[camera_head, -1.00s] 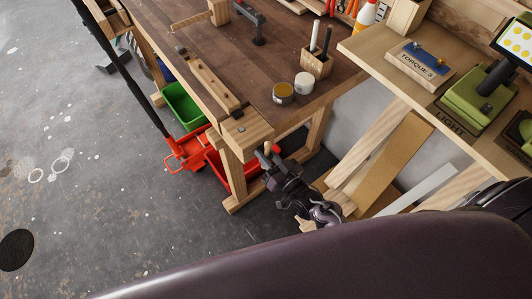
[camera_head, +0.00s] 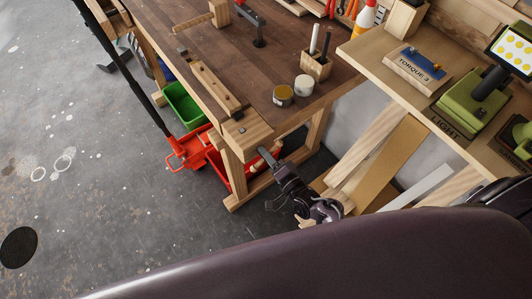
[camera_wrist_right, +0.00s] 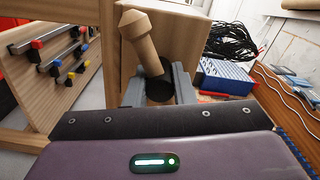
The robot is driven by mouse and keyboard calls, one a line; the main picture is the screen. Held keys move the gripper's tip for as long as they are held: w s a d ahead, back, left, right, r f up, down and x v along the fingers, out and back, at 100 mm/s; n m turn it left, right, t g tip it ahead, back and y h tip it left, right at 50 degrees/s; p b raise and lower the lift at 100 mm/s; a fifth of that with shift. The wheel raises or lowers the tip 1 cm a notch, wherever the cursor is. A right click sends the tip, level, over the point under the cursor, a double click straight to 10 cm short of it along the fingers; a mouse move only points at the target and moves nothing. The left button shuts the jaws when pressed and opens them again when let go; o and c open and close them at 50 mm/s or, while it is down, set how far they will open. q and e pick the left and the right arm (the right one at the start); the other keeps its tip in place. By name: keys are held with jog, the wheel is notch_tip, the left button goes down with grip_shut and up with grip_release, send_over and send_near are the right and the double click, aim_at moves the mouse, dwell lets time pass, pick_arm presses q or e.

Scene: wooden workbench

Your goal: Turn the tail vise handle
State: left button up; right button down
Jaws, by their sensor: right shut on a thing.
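The tail vise sits at the near end of the workbench (camera_head: 246,131). Its wooden handle (camera_wrist_right: 141,42), a pale bar with a knobbed end, shows in the right wrist view, tilted to the upper left. It passes at a dark round screw head in front of a wooden block. My right gripper (camera_wrist_right: 158,88) has a grey finger on each side of the handle and is shut on it. In the head view the right gripper (camera_head: 268,155) reaches the bench end from below right, and the handle is mostly hidden there. My left gripper is not in view.
Two small tins (camera_head: 283,95) and a pen block (camera_head: 316,65) stand on the bench top. A green bin (camera_head: 184,106) and a red trolley (camera_head: 190,150) are left of the bench leg. A shelf with a green lamp (camera_head: 475,95) is at right. Open floor lies to the left.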

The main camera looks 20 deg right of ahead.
jog(key=m, duration=0.3)
jog(key=m+p, duration=0.1)
jog(key=shift+s+d+f+m, duration=0.1)
jog(key=shift+s+f+m, duration=0.15)
jog(key=shift+m, duration=0.15)
jog(key=m+p, duration=0.1)
jog(key=m, duration=0.2)
jog(key=shift+m, duration=0.3)
jog(key=m+p, duration=0.1)
jog(key=m, duration=0.3)
jog(key=shift+f+m+p, duration=0.1)
jog(key=shift+m+p, duration=0.55)
jog(key=shift+m, duration=1.45)
jog(key=c, duration=1.4)
grip_release()
jog(key=shift+c, duration=0.2)
jog(key=shift+o, duration=1.2)
jog(key=shift+s+r, duration=0.1)
jog(key=shift+r, duration=0.1)
